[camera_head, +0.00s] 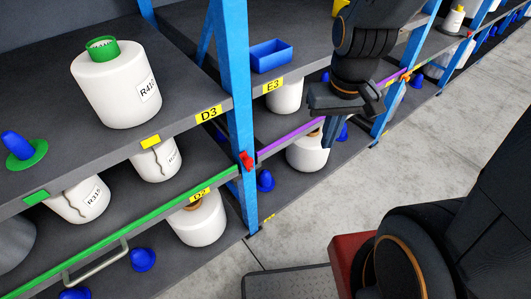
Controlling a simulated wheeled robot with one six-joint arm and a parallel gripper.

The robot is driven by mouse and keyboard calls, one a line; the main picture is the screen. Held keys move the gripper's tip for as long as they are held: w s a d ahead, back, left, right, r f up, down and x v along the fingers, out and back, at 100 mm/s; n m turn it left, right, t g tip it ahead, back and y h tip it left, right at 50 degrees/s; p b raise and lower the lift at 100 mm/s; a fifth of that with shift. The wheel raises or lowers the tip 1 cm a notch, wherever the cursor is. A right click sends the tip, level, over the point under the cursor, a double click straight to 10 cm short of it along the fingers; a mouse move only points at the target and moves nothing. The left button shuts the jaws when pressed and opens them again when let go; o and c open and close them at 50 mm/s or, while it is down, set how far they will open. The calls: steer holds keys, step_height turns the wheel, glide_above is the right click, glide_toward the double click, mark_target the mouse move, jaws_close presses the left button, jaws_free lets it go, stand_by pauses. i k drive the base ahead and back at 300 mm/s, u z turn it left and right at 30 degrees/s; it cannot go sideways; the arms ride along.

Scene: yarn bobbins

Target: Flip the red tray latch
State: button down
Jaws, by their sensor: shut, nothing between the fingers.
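The red tray latch (246,161) sits on the blue upright post, at the right end of the green-edged tray (130,222) and by the left end of the purple-edged tray (290,138). It is small, and its exact position, flipped or not, is hard to tell. My gripper (328,138) is shut and empty. It points downward in front of the purple-edged tray, to the right of the latch and apart from it in the picture. My wrist hides part of the shelf behind it.
Blue posts (238,90) and grey shelf edges stand close to the latch. White bobbins (115,85) and blue cones (265,181) fill the shelves. A blue bin (271,56) sits above label E3. A metal handle (95,262) juts from the green-edged tray.

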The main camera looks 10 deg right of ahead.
mark_target(248, 162)
steer(key=z, duration=0.5)
steer(key=k, duration=1.25)
steer(key=z, duration=0.75)
steer(key=i, duration=0.85)
steer(key=u, duration=0.6)
steer(key=i, duration=0.75)
steer(key=u, duration=0.65)
